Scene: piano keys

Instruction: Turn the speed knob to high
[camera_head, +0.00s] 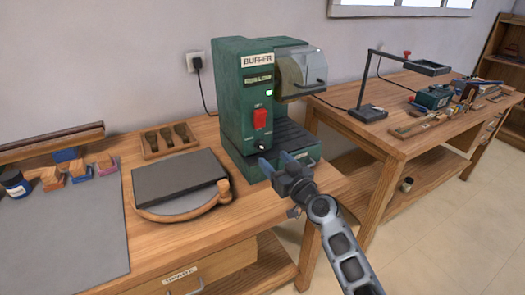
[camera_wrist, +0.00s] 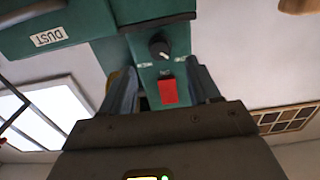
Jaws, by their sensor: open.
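The green buffer machine (camera_head: 240,105) stands at the back of the workbench. Its small black speed knob (camera_head: 262,147) is low on the front panel, below a red switch (camera_head: 262,118). In the wrist view the knob (camera_wrist: 160,47) shows beyond the red switch (camera_wrist: 168,91), with small pale labels on both sides. The exact setting is too small to read. My gripper (camera_head: 277,163) is open and empty, in front of and slightly right of the knob in the head view. In the wrist view its blue-grey fingers (camera_wrist: 165,80) flank the lower panel, with no visible grip on the knob.
A drawer marked DUST (camera_wrist: 48,36) is on the machine. A second bench (camera_head: 375,140) stands right.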

